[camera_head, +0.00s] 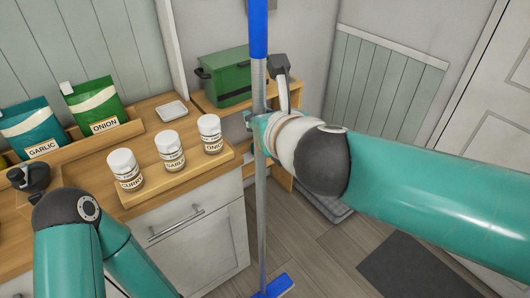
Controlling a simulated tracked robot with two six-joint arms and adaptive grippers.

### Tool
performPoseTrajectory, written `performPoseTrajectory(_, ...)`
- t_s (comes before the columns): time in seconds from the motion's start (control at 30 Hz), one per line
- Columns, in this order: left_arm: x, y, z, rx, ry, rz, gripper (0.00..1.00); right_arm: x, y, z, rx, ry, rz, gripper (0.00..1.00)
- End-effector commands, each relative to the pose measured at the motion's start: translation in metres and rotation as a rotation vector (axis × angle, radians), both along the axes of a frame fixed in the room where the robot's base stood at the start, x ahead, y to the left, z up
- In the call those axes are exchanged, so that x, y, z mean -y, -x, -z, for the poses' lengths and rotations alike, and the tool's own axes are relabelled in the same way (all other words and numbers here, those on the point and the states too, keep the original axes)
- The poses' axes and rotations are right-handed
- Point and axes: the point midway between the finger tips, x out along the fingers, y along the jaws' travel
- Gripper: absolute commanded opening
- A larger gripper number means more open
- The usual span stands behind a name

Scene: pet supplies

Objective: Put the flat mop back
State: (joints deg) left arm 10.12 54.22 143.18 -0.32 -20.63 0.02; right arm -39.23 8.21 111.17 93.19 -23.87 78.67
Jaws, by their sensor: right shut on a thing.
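The flat mop stands nearly upright in the middle of the head view. It has a blue grip at the top, a thin grey pole (262,205) and a blue flat head (274,287) low at the bottom edge, over the wood floor. My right gripper (258,128) is shut on the mop's pole at about mid-height, and my wrist hides part of the grip. My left arm is at the lower left; the dark end part near my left gripper (30,178) shows above the counter, but its fingers are not clear.
A wooden counter (190,165) carries a tray with three white jars and a rack of green and teal bags. A green box (227,78) sits on a wooden shelf behind the pole. A dark mat (415,268) lies on the open floor at right, near a white door.

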Motion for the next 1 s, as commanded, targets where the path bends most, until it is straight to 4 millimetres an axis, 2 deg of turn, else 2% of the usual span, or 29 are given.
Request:
performPoseTrajectory(0.5,0.0,0.0,0.078,0.0,0.0,0.0,0.4,0.0,0.0,0.113,0.002,-0.002,0.0,0.0)
performPoseTrajectory(0.6,0.0,0.0,0.09,0.0,0.0,0.0,0.4,0.0,0.0,0.13,0.002,-0.003,0.001,0.0)
performPoseTrajectory(0.7,0.0,0.0,0.097,0.0,0.0,0.0,0.4,0.0,0.0,0.142,0.003,-0.002,0.0,0.0)
performPoseTrajectory(1.0,0.0,0.0,0.107,0.0,0.0,0.0,0.4,0.0,0.0,0.159,0.003,-0.003,0.001,0.0)
